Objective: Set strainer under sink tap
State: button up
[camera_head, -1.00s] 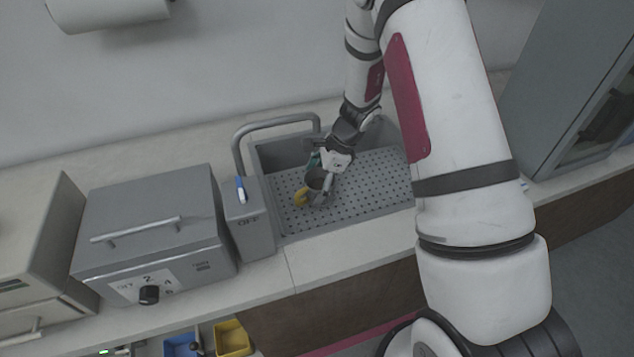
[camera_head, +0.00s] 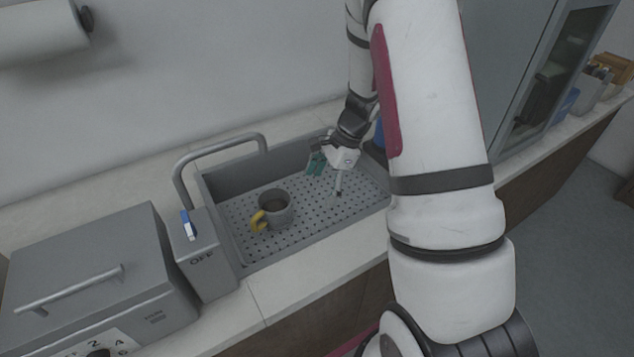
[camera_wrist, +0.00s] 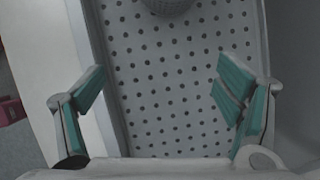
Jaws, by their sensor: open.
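The strainer (camera_head: 279,217), a grey cup shape with a yellow handle on its left, stands upright on the perforated floor of the sink (camera_head: 238,236). Its lower part shows at the top edge of the wrist view (camera_wrist: 168,4). The sink tap (camera_head: 215,150) is a grey arched pipe whose free end comes down near the sink's back left, behind the strainer in the picture. I cannot tell whether the strainer is directly below it. My gripper (camera_head: 328,175) is open and empty, to the right of the strainer and apart from it. Its teal-padded fingers spread in the wrist view (camera_wrist: 163,95).
A grey control box (camera_head: 203,255) marked OFF, with a blue and white lever (camera_head: 189,225), stands at the sink's left. A grey machine with a bar handle (camera_head: 90,280) stands further left. The sink floor between strainer and gripper is clear. A tall grey cabinet (camera_head: 510,70) stands right.

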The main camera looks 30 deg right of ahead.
jog(key=s+a+r+n+h, duration=0.1)
jog(key=s+a+r+n, duration=0.3)
jog(key=r, duration=0.5)
jog(key=s+a+r+n, duration=0.3)
jog(key=a+r+n, duration=0.2)
jog(key=r, duration=0.4)
jog(key=s+a+r+n+t+h, duration=0.1)
jog(key=s+r+n+t, duration=0.1)
jog(key=s+r+n, duration=0.2)
jog(key=s+a+r+n+t+h, duration=0.1)
jog(key=s+r+n, duration=0.4)
jog(key=s, duration=0.6)
jog(key=shift+s+a+r+n+t+h, duration=0.25)
jog(key=shift+a+n+t+h, duration=0.35)
jog(key=shift+n, duration=0.5)
